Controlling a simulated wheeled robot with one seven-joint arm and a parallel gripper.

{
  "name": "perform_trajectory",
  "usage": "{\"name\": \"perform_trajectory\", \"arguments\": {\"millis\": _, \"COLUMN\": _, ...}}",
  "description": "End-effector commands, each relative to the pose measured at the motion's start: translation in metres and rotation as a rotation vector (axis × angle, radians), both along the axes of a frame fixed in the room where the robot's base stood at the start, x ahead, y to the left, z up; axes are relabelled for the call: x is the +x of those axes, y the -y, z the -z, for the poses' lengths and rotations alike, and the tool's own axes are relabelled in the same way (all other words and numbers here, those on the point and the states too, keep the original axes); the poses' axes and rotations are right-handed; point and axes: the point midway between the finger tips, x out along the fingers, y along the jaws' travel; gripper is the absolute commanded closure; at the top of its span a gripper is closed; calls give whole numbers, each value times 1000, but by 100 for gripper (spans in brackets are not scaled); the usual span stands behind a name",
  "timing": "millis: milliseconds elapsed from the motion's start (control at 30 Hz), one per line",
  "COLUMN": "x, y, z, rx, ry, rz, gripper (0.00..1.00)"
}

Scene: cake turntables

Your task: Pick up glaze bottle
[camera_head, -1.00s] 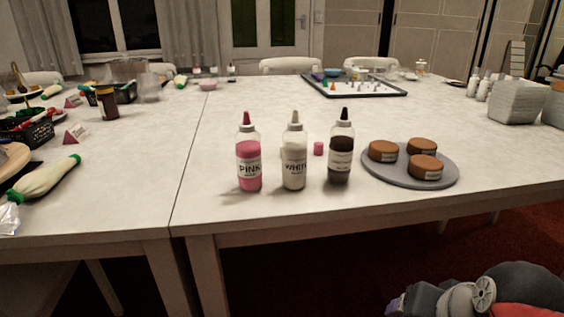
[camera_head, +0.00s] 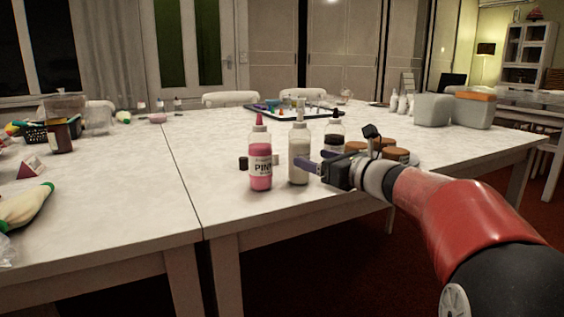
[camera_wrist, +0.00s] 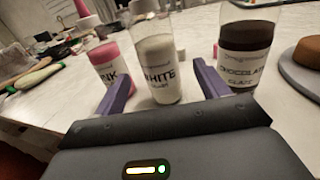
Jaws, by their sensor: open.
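Three glaze bottles stand upright on the table: pink (camera_head: 260,178), white (camera_head: 299,145) and chocolate (camera_head: 333,131). They also show in the wrist view as pink (camera_wrist: 108,65), white (camera_wrist: 157,65) and chocolate (camera_wrist: 246,50). My gripper (camera_head: 311,161) reaches in from the right, beside the white bottle and in front of the chocolate one, hiding its lower part. In the wrist view my gripper (camera_wrist: 163,88) is open, its purple fingers apart with the white bottle ahead between them. I cannot tell whether they touch it. It holds nothing.
Brown cakes (camera_head: 397,154) sit on a turntable, partly hidden behind my arm. A small dark thing (camera_head: 243,163) shows beside the pink bottle. A tray (camera_head: 290,112) lies farther back.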

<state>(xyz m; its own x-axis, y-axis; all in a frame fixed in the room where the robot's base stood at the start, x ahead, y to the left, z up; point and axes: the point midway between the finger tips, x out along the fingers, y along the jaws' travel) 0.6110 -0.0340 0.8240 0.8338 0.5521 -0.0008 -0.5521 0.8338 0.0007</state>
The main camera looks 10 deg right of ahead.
Motion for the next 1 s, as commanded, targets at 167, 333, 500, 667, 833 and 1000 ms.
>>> {"name": "perform_trajectory", "arguments": {"millis": 167, "x": 16, "y": -11, "z": 0, "rx": 5, "ry": 0, "rz": -2, "gripper": 26}}
{"name": "perform_trajectory", "arguments": {"millis": 333, "x": 33, "y": -24, "z": 3, "rx": 4, "ry": 0, "rz": -3, "gripper": 26}}
{"name": "perform_trajectory", "arguments": {"millis": 500, "x": 54, "y": -39, "z": 5, "rx": 2, "ry": 1, "rz": -3, "gripper": 26}}
{"name": "perform_trajectory", "arguments": {"millis": 667, "x": 61, "y": -44, "z": 4, "rx": 1, "ry": 1, "rz": -1, "gripper": 26}}
{"name": "perform_trajectory", "arguments": {"millis": 833, "x": 61, "y": -44, "z": 4, "rx": 0, "ry": 1, "rz": -1, "gripper": 26}}
{"name": "perform_trajectory", "arguments": {"millis": 1000, "x": 61, "y": -44, "z": 4, "rx": 0, "ry": 1, "rz": -1, "gripper": 46}}
